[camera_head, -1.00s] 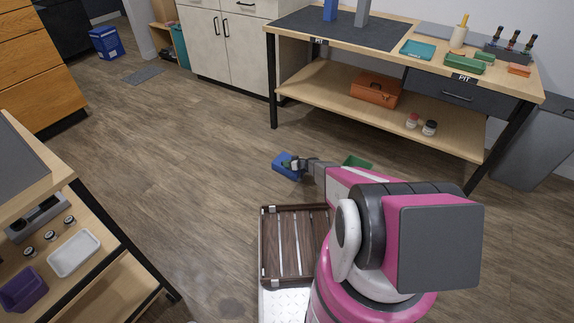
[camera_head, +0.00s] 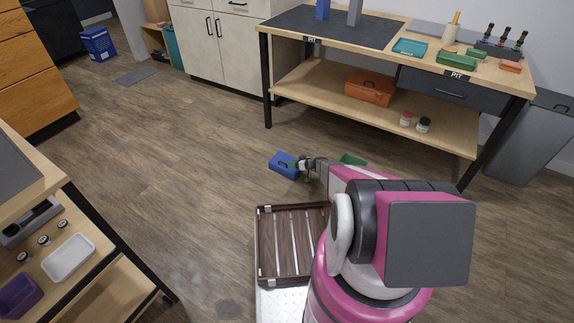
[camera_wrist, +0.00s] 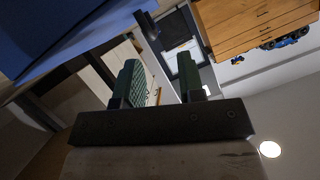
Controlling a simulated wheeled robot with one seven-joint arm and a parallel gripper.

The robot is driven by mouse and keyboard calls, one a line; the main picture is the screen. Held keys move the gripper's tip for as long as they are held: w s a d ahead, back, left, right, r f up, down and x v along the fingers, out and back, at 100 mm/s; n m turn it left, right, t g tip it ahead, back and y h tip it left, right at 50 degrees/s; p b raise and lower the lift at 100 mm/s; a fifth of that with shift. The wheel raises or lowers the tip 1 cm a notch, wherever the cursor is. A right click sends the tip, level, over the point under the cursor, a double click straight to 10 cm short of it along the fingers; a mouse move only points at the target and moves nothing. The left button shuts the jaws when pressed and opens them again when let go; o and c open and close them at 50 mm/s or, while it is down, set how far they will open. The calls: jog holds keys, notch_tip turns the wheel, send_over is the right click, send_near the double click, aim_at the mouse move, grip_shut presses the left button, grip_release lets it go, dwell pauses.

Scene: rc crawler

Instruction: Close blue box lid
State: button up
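The blue box (camera_head: 284,165) is in the middle of the head view, just beyond my rack. Its top looks like a flat blue panel; whether the lid is fully shut is too small to tell. My gripper (camera_head: 306,168) is at the box's right side; contact cannot be told. In the wrist view, my gripper (camera_wrist: 160,82) has its two green-padded fingers apart with nothing between them. A large blue surface (camera_wrist: 75,30), likely the box, fills the upper left, with a dark protruding piece (camera_wrist: 148,25) near it.
A green tray (camera_head: 353,159) is right of my gripper. A workbench (camera_head: 335,55) stands behind, with an orange toolbox (camera_head: 369,87) and small jars on its lower shelf. Another shelf unit (camera_head: 75,215) is at the left. The wooden floor (camera_head: 190,150) between is clear.

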jog(key=shift+v, duration=1.2)
jog(key=s+a+r+g+h, duration=0.1)
jog(key=s+a+r+g, duration=0.1)
jog(key=s+r, duration=0.35)
jog(key=s+a+r+g, duration=0.1)
jog(key=s+r+g, duration=0.15)
jog(key=r, duration=0.65)
jog(key=s+d+r+m+h, duration=0.1)
jog(key=s+r+m+h, duration=0.1)
jog(key=s+r, duration=0.7)
jog(key=s+d+r+m+g+h, duration=0.1)
jog(key=s+d+r+m+h, duration=0.1)
jog(key=s+r+h, duration=0.3)
jog(key=s+d+r+m+g+h, duration=0.1)
jog(key=s+r+m+h, duration=0.3)
jog(key=s+r, duration=0.9)
notch_tip(320, 180, up, 2)
jog(key=shift+d+r, duration=0.2)
jog(key=shift+d, duration=0.4)
